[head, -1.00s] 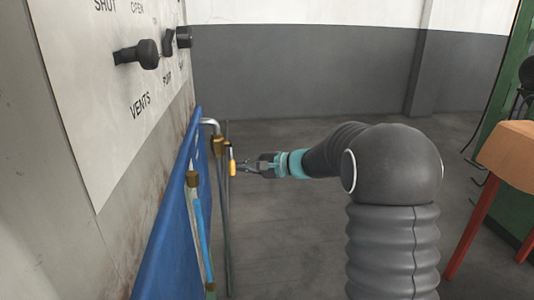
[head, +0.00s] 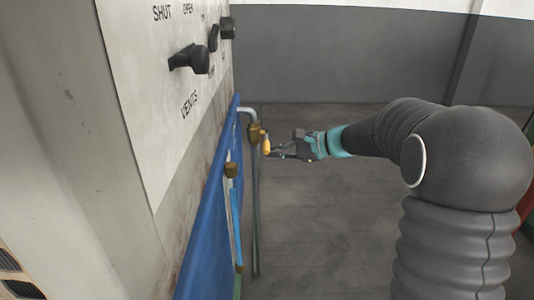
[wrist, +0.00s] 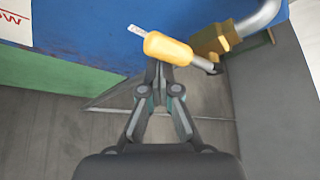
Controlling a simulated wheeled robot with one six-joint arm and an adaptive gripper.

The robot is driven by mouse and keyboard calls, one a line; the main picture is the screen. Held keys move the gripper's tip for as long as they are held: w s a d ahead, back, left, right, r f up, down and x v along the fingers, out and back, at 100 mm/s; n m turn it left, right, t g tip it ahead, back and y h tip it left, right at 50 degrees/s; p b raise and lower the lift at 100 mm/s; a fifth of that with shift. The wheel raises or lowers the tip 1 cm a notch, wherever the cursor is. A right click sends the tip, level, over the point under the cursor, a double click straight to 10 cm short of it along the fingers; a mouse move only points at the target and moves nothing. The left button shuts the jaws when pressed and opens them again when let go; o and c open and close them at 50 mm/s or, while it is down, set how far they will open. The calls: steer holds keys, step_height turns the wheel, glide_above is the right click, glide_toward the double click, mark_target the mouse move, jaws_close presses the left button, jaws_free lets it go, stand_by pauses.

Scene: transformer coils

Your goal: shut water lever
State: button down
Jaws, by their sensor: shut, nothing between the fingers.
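The water lever has a yellow handle (head: 266,144) on a brass valve (head: 255,131) at a bent grey pipe, beside the blue panel. In the wrist view the yellow handle (wrist: 168,48) lies tilted across the picture, left of the brass valve (wrist: 215,38). My gripper (head: 272,152) is shut and empty, right at the handle in the head view. In the wrist view the fingertips of my gripper (wrist: 160,72) meet just at the handle's lower edge and the handle hides their ends. I cannot tell whether they touch it.
A grey control panel (head: 180,110) with black knobs, marked VENTS, stands above the blue panel (head: 208,215) on the left. A second brass fitting (head: 231,170) with a blue tube sits nearer. The grey floor (head: 320,220) to the right is open.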

steer(key=shift+s+d+r, duration=0.1)
steer(key=shift+r, duration=0.85)
